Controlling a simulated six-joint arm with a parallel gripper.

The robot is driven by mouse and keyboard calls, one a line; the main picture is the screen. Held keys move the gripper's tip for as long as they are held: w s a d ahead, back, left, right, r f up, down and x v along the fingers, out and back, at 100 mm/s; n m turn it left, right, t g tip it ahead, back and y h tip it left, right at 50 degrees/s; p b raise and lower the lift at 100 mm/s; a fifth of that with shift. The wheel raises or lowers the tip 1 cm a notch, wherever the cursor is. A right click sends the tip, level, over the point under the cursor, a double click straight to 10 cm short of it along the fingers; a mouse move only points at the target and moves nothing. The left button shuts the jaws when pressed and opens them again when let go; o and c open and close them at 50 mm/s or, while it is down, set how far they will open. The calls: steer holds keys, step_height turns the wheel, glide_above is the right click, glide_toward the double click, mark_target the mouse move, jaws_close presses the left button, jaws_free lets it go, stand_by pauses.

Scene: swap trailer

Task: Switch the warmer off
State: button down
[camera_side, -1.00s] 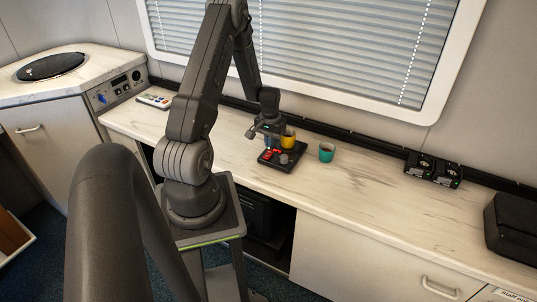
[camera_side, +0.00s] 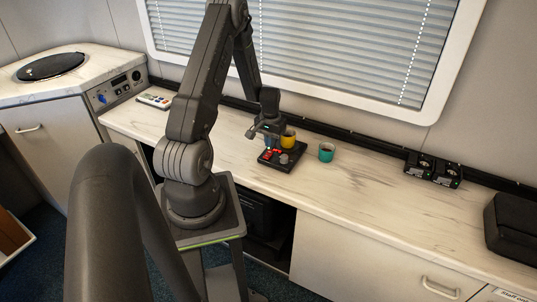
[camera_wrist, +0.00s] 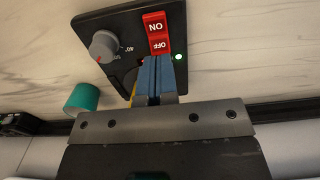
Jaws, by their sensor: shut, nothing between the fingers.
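The warmer (camera_side: 287,166) is a black unit on the counter. In the wrist view its dark panel (camera_wrist: 122,22) carries a red rocker switch (camera_wrist: 155,31) marked ON and OFF, a grey knob (camera_wrist: 103,46) and a lit green light (camera_wrist: 178,57). A yellow mug (camera_side: 289,140) stands at the warmer's far side, partly hidden by my gripper. My gripper (camera_wrist: 161,58) is shut and empty, its blue fingertips at the OFF end of the switch. I cannot tell whether they touch it. It shows over the warmer in the side view (camera_side: 269,148).
A teal cup (camera_side: 326,153) stands just right of the warmer. A remote with coloured buttons (camera_side: 154,101) lies at the left. Two black devices (camera_side: 433,170) and a black case (camera_side: 512,224) are farther right. The counter (camera_side: 365,190) between is clear.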

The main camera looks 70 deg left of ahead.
mark_target(270, 151)
steer(key=shift+f, duration=1.35)
stand_by(0.6)
steer(key=shift+r, duration=3.55)
steer(key=w+d+r+m+t+y, duration=0.1)
steer(key=w+d+r+m, duration=0.15)
steer(key=d+r, duration=0.65)
steer(key=w+d+r+m+t, duration=0.1)
steer(key=w+d+r+m, duration=0.15)
steer(key=d+r, duration=0.75)
steer(key=s+d+r+m+t, duration=0.1)
steer(key=s+d+r, duration=0.1)
steer(key=d, duration=0.3)
steer(key=s+d+r+m+t, duration=0.1)
steer(key=s+d+r, duration=0.2)
steer(key=s+d, duration=0.2)
steer(key=s+d+r+m+t+h, duration=0.1)
steer(key=s+d+r+m, duration=0.1)
steer(key=d, duration=0.4)
steer(key=shift+s+d+r+t, duration=0.25)
steer(key=shift+s+r, duration=0.25)
steer(key=shift+s, duration=0.55)
